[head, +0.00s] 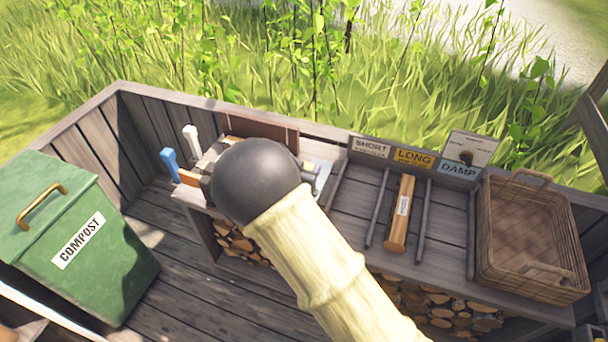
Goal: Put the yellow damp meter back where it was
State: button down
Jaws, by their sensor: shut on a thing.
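No yellow damp meter can be made out in the head view. My arm (310,250) crosses the middle of the picture, and its dark round joint (255,183) covers part of the bench. My gripper is not visible; it may be hidden behind that joint. Small pale parts show at the joint's right edge, too covered to identify. The DAMP lane looks empty.
A wicker basket (530,235) stands at the bench's right end. Dark rails (423,222) divide the lanes. A green compost bin (80,240) is at left. Blue (169,165) and white (190,138) upright handles stand near the back wall. Firewood (450,310) is stacked below.

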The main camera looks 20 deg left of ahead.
jog(key=shift+f, duration=1.45)
jog(key=shift+f+b, duration=0.2)
jog(key=shift+b, duration=0.1)
jog(key=shift+c, duration=2.2)
grip_release()
jog(key=shift+r, duration=0.2)
jog(key=p+v, duration=0.2)
jog(key=v, duration=1)
jog(key=shift+f, duration=0.1)
